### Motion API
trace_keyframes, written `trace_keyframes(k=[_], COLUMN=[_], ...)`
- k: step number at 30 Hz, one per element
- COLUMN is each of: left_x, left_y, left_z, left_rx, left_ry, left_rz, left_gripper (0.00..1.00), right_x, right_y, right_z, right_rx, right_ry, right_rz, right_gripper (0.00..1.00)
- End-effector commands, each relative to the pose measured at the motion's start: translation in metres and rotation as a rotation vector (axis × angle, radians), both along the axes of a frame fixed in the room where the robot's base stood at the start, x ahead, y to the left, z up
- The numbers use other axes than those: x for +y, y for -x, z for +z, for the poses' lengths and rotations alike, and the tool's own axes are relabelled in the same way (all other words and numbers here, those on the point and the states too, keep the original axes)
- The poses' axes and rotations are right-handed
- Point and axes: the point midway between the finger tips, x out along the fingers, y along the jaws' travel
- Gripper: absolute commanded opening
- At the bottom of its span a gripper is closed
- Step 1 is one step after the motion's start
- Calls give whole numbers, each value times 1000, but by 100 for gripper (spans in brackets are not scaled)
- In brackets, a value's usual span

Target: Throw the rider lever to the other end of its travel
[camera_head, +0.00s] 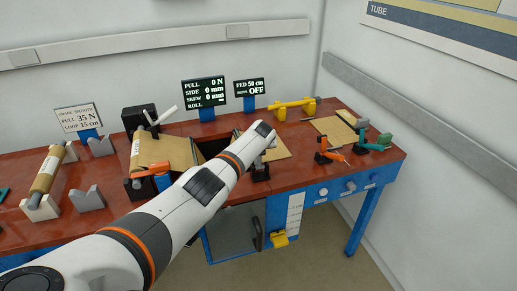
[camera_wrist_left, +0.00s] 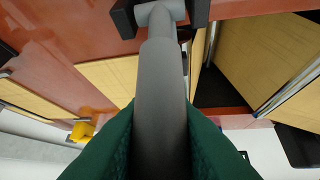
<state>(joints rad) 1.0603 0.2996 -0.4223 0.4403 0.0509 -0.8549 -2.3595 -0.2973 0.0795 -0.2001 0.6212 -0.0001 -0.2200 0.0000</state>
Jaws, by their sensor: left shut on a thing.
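In the left wrist view, the rider lever (camera_wrist_left: 160,95) is a thick grey bar that runs up to a black bracket (camera_wrist_left: 124,18) at the top edge. The green fingers of my left gripper (camera_wrist_left: 160,135) are on both sides of the bar and shut on it. In the head view, my left arm reaches across the bench and its forearm hides the gripper and most of the lever. A small black mount (camera_head: 261,173) shows just below the end of the arm. My right gripper is in neither view.
A brown roll (camera_head: 168,150) lies left of my arm, beside a black block (camera_head: 140,118) with a white handle. Display signs (camera_head: 205,92) stand behind. An orange tool (camera_head: 323,155), a green tool (camera_head: 376,143) and a yellow bar (camera_head: 294,106) are on the right of the red bench top.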

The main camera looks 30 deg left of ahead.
Motion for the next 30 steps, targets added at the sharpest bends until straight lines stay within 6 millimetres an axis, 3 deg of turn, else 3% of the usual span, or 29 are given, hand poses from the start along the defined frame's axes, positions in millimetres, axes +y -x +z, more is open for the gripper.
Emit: trace_keyframes(k=[23, 24, 28, 30], left_x=[2, 2, 2, 2], left_y=[-1, -1, -1, -1], left_z=[-1, -1, -2, -2], left_rx=[51, 52, 52, 53], left_ry=[63, 62, 62, 62], left_rz=[1, 2, 2, 1], left_gripper=[0, 24, 44, 44], right_x=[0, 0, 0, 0], right_y=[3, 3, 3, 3], right_z=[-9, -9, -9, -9], right_rx=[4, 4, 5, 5], right_ry=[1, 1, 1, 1], right_rz=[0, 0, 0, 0], right_gripper=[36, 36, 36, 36])
